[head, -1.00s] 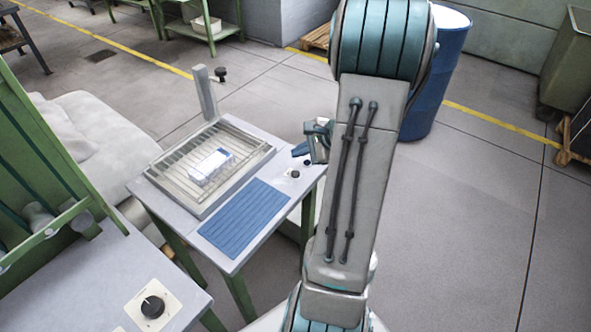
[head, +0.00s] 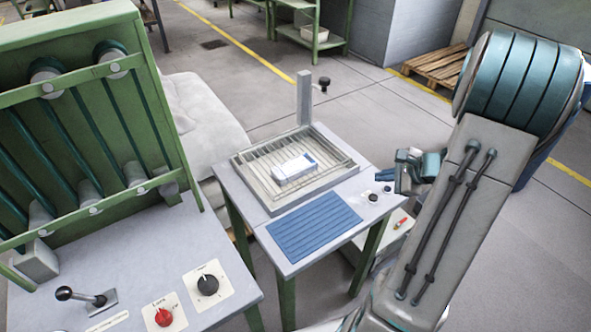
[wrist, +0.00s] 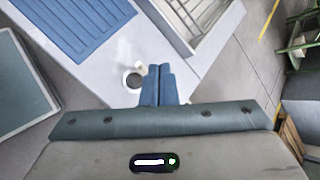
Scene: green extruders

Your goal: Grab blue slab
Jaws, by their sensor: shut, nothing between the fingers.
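The blue slab (head: 313,225) is a flat, ribbed blue panel lying on the front part of a small grey-topped table (head: 262,243). It also shows at the upper left of the wrist view (wrist: 75,25), cut off by the frame edge. My gripper (head: 384,176) is above the table's right edge, to the right of the slab and apart from it. In the wrist view its two blue fingers (wrist: 158,68) are together with nothing between them, beside a dark round knob (wrist: 133,79).
A shallow slatted tray (head: 340,182) behind the slab holds a white and blue box (head: 295,167). A post (head: 304,98) stands at the table's back. A green machine (head: 95,110) and a control panel with knobs (head: 208,284) are at left. Open floor (head: 530,240) lies at right.

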